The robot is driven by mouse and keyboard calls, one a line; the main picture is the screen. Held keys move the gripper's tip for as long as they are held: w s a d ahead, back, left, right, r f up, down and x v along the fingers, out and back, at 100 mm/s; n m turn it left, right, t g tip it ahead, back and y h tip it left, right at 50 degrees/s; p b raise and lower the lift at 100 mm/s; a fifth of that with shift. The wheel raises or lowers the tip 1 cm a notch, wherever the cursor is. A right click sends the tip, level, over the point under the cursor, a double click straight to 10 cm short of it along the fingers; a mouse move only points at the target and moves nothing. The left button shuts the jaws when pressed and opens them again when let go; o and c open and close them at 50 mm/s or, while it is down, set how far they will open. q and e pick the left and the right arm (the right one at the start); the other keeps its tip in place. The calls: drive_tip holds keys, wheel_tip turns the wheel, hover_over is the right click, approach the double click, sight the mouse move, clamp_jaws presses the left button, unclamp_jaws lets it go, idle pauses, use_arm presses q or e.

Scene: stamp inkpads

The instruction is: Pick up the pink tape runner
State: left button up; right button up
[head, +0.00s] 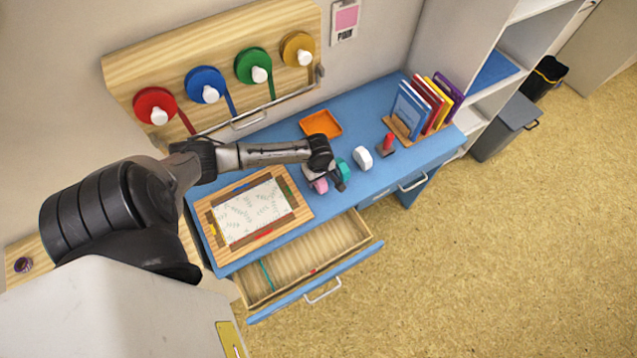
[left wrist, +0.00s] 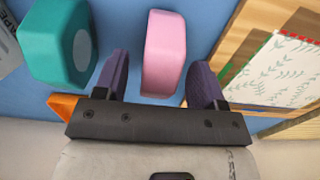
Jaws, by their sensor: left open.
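The pink tape runner (left wrist: 163,52) stands on the blue desk and shows large in the left wrist view, between the two open purple-grey fingers of my left gripper (left wrist: 160,80). No finger visibly presses on it. In the head view the pink tape runner (head: 320,185) is partly covered by my left gripper (head: 325,176), which is low over the desk. A teal tape runner (left wrist: 62,42) stands just left of the fingers in the left wrist view. My right gripper shows in neither view.
A wooden board with a patterned sheet (head: 284,233) lies beside the gripper. A white runner (head: 362,158), a red-handled stamp (head: 388,143), an orange tray (head: 334,126) and a book rack (head: 402,130) share the blue desk (head: 362,106). The front drawer (head: 345,238) is open.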

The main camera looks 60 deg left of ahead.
use_arm(q)
drive_tip(key=shift+c, duration=0.6)
drive_tip(key=c, duration=0.9)
drive_tip(key=shift+r, duration=0.1)
drive_tip(key=shift+r, duration=0.4)
drive_tip(key=r, duration=0.2)
drive_tip(key=r+p, duration=0.1)
drive_tip(key=shift+d+r, duration=0.25)
drive_tip(key=shift+r, duration=0.15)
drive_tip(key=d+r, duration=0.2)
drive_tip(key=d, duration=0.1)
drive_tip(key=d+r, duration=0.2)
drive_tip(key=d, duration=0.2)
drive_tip(key=d+r+p, duration=0.1)
drive_tip(key=d+r, duration=0.1)
drive_tip(key=d, duration=0.2)
drive_tip(key=shift+s+r, duration=0.15)
drive_tip(key=shift+s, duration=0.1)
